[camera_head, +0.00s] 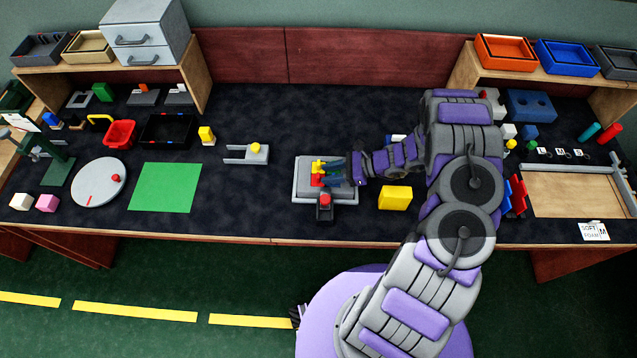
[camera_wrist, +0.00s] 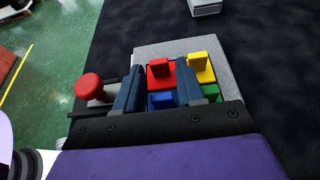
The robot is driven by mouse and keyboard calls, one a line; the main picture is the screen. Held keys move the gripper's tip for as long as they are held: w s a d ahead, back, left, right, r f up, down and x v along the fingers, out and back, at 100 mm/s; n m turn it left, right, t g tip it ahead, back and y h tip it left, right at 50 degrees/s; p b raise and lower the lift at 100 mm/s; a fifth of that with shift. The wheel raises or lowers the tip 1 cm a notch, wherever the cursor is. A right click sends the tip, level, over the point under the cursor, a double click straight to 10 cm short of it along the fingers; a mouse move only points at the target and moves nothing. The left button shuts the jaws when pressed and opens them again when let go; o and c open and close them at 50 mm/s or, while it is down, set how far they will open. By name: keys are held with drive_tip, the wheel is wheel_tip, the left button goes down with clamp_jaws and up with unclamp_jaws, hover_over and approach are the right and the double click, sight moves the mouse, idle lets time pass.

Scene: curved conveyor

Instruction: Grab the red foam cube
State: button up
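A red block with a raised tab (camera_wrist: 161,74) sits on a grey base (camera_wrist: 160,50) beside a yellow tabbed block (camera_wrist: 200,68), with blue (camera_wrist: 161,101) and green (camera_wrist: 211,92) pieces nearer the wrist. My gripper (camera_wrist: 160,66) is open. In the wrist view its two dark blue fingers show on either side of the red block; I cannot tell whether they touch it. In the head view my gripper (camera_head: 334,172) is over the right part of the grey base (camera_head: 307,190), and its fingers partly hide the blocks. I cannot tell for certain that this red block is foam.
A red round knob (camera_wrist: 89,86) on a dark mount stands next to the base. A yellow block (camera_head: 395,197) lies to the right. A grey holder with a yellow piece (camera_head: 246,154) stands to the left. The dark table is clear behind the base.

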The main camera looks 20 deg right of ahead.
drive_tip(key=shift+x, duration=1)
clamp_jaws()
